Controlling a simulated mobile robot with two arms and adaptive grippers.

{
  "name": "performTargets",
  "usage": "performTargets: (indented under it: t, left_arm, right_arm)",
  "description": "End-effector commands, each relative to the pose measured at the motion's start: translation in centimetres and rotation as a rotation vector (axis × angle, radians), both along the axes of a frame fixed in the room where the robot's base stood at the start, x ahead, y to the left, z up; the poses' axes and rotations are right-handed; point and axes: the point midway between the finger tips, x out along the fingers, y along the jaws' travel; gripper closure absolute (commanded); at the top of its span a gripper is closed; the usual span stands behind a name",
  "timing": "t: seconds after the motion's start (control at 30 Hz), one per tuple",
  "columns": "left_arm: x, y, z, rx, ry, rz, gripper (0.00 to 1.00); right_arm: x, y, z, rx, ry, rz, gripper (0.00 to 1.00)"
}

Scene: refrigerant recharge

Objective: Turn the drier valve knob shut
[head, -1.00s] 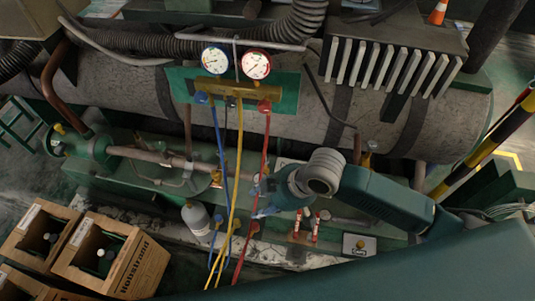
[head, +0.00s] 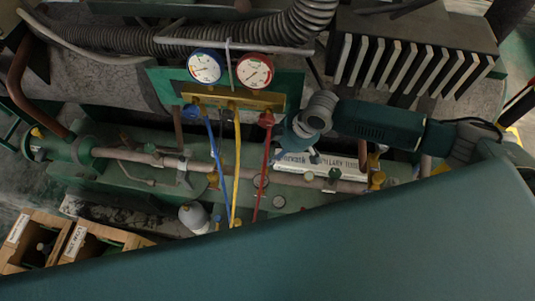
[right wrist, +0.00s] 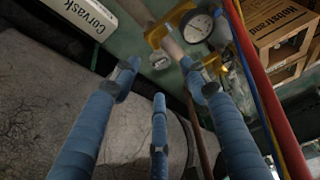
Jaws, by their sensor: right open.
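A horizontal pipe (head: 325,183) runs below the gauges in the head view. My right gripper (head: 308,152) is open and empty, right of the red hose and above the pipe. In the right wrist view, its blue fingers (right wrist: 160,92) are spread, and a yellow fitting (right wrist: 206,62) shows just beyond the right finger, with no clear contact. My left gripper is not in view.
A gauge manifold (head: 232,98) hangs close left of my right gripper, with blue (head: 216,160), yellow (head: 237,165) and red (head: 264,165) hoses. A finned block (head: 415,65) stands at right. Wooden crates (head: 95,240) stand lower left. My teal body part hides the lower front.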

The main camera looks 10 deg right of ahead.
Motion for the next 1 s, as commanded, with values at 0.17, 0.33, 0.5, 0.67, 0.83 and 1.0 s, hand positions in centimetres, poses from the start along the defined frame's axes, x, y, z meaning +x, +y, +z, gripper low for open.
performTargets:
  t: [0.17,0.33,0.5,0.67,0.83,1.0]
  left_arm:
    - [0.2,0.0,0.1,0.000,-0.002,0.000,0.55]
    - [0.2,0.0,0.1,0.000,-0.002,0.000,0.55]
    - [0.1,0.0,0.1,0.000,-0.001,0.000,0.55]
    - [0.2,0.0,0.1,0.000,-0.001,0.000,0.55]
    - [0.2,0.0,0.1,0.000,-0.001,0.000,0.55]
    - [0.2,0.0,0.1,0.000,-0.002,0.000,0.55]
  right_arm:
    - [0.6,1.2,-3.2,0.001,0.003,0.001,0.55]
    - [1.1,1.8,-4.9,0.001,0.002,0.000,0.55]
    - [1.2,2.0,-5.6,0.001,0.001,0.002,0.55]
    - [1.2,2.0,-5.6,0.000,0.000,0.001,0.55]
    - [1.2,2.0,-5.6,0.000,0.000,0.001,0.77]
    - [1.1,2.0,-5.6,0.000,0.002,0.002,0.99]
